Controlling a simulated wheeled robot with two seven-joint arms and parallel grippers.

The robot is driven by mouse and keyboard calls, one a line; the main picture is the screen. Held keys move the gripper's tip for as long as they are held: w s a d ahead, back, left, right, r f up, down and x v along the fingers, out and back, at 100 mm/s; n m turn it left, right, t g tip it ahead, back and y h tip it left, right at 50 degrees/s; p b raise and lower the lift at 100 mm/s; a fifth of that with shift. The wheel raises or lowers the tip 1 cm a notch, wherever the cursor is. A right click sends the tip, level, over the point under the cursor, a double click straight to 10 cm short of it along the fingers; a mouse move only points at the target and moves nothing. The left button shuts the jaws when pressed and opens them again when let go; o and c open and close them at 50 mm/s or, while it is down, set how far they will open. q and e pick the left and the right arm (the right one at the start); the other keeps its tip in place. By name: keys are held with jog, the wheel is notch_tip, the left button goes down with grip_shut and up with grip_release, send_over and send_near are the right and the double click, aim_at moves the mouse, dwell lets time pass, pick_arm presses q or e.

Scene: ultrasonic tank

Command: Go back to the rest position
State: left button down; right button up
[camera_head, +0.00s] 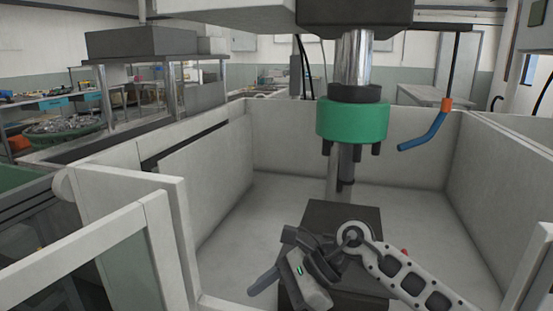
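My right arm comes in from the lower right, a pale link with dark oval cut-outs. My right gripper (265,282) is at the bottom middle and points down and left. My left gripper is not in view.
A green ring-shaped head (352,120) hangs on a shiny column above the dark block. A blue and orange hose (425,133) hangs at its right. White walls surround the tank, and a pale frame (110,230) stands at the near left. The tank floor left of the block is clear.

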jog(key=s+a+r+m+t+y, duration=0.2)
jog(key=m+t+y, duration=0.1)
jog(key=m+y, duration=0.3)
jog(key=s+a+r+m+t+y, duration=0.2)
jog(key=m+t+y, duration=0.15)
jog(key=m, duration=0.55)
jog(key=d+f+m+t+h, duration=0.6)
jog(key=d+m, duration=0.1)
jog(key=m, duration=0.8)
jog(key=d+f+m+t+h, duration=0.6)
jog(key=d+m+t+h, duration=0.1)
jog(key=m, duration=0.7)
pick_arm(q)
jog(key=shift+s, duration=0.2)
pick_arm(e)
jog(key=s+d+f+m+g+h, duration=0.2)
jog(key=s+d+f+m+g, duration=0.1)
jog(key=s+f+m, duration=0.2)
jog(key=s+d+f+m+g+h, duration=0.1)
jog(key=s+d+f+m+g, duration=0.2)
jog(key=s+f+m, duration=0.2)
notch_tip(320, 180, down, 2)
jog(key=shift+s+d+f+g+h, duration=0.15)
jog(key=shift+s+g+h, duration=0.2)
jog(key=shift+s, duration=0.8)
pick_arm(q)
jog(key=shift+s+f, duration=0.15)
